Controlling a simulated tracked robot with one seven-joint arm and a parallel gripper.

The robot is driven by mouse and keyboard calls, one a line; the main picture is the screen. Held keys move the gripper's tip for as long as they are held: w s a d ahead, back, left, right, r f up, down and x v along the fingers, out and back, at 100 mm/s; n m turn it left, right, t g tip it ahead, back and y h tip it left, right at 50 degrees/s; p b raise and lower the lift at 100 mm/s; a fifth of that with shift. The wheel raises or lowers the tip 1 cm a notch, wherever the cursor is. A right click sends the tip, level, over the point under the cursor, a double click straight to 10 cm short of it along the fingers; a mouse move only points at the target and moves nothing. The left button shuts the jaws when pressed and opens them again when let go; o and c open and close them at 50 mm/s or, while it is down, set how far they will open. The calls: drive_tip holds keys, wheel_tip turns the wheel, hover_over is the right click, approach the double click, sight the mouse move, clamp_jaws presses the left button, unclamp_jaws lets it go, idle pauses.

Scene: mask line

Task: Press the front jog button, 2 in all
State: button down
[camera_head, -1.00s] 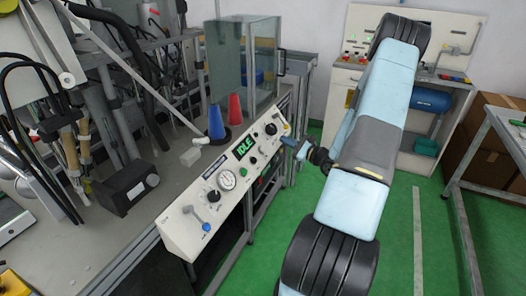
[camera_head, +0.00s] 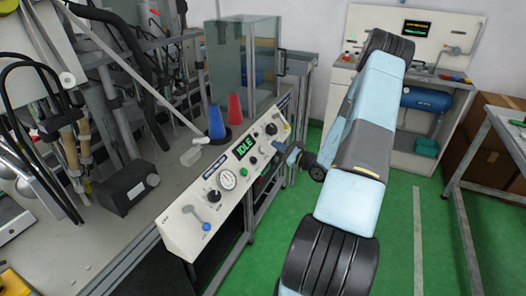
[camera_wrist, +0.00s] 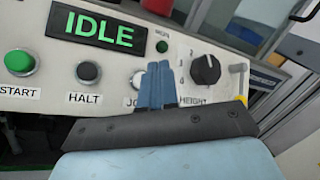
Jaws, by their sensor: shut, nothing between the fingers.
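The sloped control panel (camera_head: 182,222) carries a green IDLE display (camera_head: 244,147). In the wrist view the IDLE display (camera_wrist: 97,30) sits above a green START button (camera_wrist: 19,62), a dark HALT button (camera_wrist: 88,73) and a pale jog button (camera_wrist: 136,80). The jog button and its label are partly hidden by my blue fingers. My gripper (camera_wrist: 158,66) is shut and empty, just right of that button in the picture. In the head view my gripper (camera_head: 293,156) is at the panel's right front side. I cannot tell whether it touches the panel.
A black HEIGHT knob (camera_wrist: 205,68) is right of my fingers. Blue (camera_head: 216,122) and red (camera_head: 235,109) cones stand behind the panel, near a clear guard box (camera_head: 228,60). A workbench (camera_head: 410,40) stands at the back. Green floor is open on the right.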

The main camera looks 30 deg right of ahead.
drive_tip(key=shift+w+a+f, duration=0.9)
drive_tip(key=shift+w+f, duration=0.15)
drive_tip(key=shift+f, duration=0.1)
drive_tip(key=shift+w+a+f, duration=0.4)
drive_tip(key=shift+w, duration=0.15)
idle(2.4)
drive_tip(key=shift+s+d, duration=0.1)
drive_tip(key=shift+s+d+r, duration=0.3)
drive_tip(key=shift+s+r, duration=0.15)
drive_tip(key=shift+r, duration=0.05)
drive_tip(key=shift+d, duration=0.1)
idle(0.4)
drive_tip(key=shift+s+d+r, duration=0.55)
drive_tip(key=shift+s+r, duration=0.2)
drive_tip(key=shift+r, duration=0.05)
drive_tip(key=shift+s+d+r, duration=0.55)
drive_tip(key=shift+s+r, duration=0.2)
drive_tip(key=shift+r, duration=0.05)
